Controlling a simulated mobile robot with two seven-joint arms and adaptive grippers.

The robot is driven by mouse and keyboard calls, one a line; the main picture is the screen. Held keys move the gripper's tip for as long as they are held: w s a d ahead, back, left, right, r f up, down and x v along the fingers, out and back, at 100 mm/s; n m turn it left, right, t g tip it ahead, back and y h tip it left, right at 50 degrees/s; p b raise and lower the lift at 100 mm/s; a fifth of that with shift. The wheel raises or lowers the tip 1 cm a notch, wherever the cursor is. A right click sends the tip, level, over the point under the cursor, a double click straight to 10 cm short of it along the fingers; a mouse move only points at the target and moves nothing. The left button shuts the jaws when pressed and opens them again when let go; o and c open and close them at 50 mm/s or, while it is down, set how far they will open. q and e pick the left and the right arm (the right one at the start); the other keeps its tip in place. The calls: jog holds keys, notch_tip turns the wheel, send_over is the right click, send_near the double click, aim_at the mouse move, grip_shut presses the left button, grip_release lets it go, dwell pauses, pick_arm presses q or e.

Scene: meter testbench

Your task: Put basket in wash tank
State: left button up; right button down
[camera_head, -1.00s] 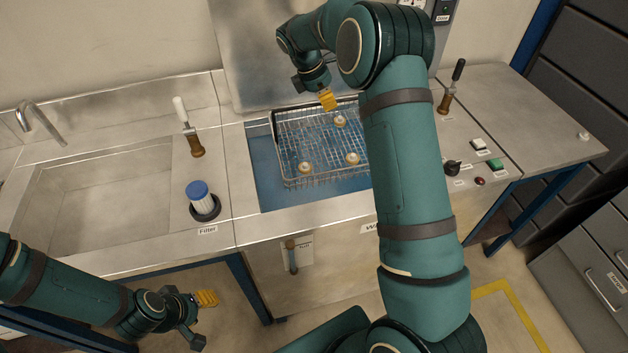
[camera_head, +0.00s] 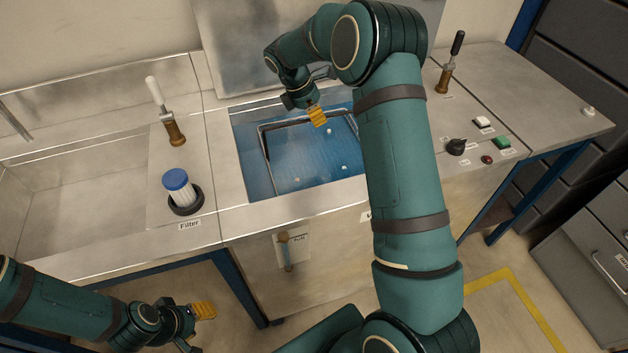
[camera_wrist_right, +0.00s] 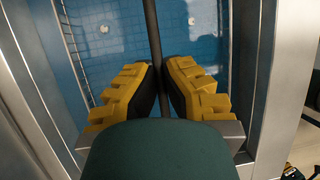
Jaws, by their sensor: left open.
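The wire basket (camera_head: 263,140) is down in the blue wash tank (camera_head: 247,165), with its rim showing as a dark outline and its mesh faint under the blue. Small pale items show inside it. My right gripper (camera_head: 317,118) is over the tank's back right part. In the right wrist view my right gripper (camera_wrist_right: 160,88) has both yellow fingers close on a dark bar (camera_wrist_right: 152,40), which looks like the basket's handle. My right forearm hides the tank's right side. My left gripper (camera_head: 203,330) is open and empty, low in front of the bench.
A blue-capped filter (camera_head: 179,187) and a white-handled lever (camera_head: 160,108) stand left of the tank, beside a sink (camera_head: 75,190). A black-handled lever (camera_head: 448,62), knob (camera_head: 456,146) and buttons (camera_head: 502,143) are to the right. A raised lid (camera_head: 260,45) stands behind.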

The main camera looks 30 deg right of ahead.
jog(key=shift+s+f, duration=0.1)
jog(key=shift+s, duration=0.15)
jog(key=b, duration=0.3)
send_over(317, 162)
notch_tip(317, 162, down, 10)
jog(key=shift+r, duration=0.15)
jog(key=shift+r+p, duration=0.1)
jog(key=shift+p, duration=0.2)
jog(key=c, duration=1.1)
grip_release()
jog(key=shift+c, duration=0.2)
